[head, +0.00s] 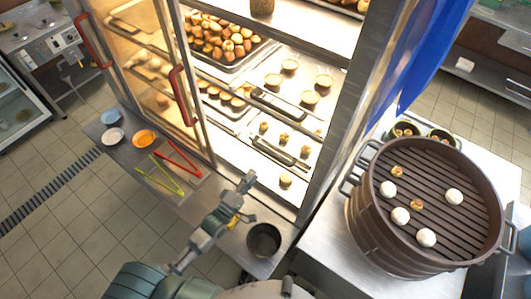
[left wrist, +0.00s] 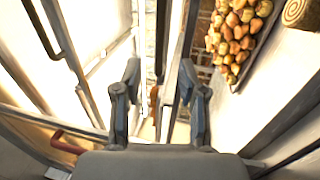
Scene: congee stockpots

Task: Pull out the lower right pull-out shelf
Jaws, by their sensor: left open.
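The lit display cabinet (head: 327,125) is open at its right side. Its lower right pull-out shelf shows a dark handle (head: 275,152) at the front, with small pastries (head: 284,139) near it. My left gripper (head: 246,183) is open and empty, in front of the cabinet, below and left of that handle and apart from it in the picture. In the left wrist view the two spread fingers (left wrist: 163,88) have upright metal frame edges visible between and beyond them; I cannot tell the gap. My right gripper is not in view.
Glass doors with red handles (head: 180,96) stand left of the opening. The counter ledge in front holds red tongs (head: 178,159), yellow tongs (head: 165,178), plates and a dark pot (head: 264,240). A large steamer (head: 425,215) with buns stands on the right table.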

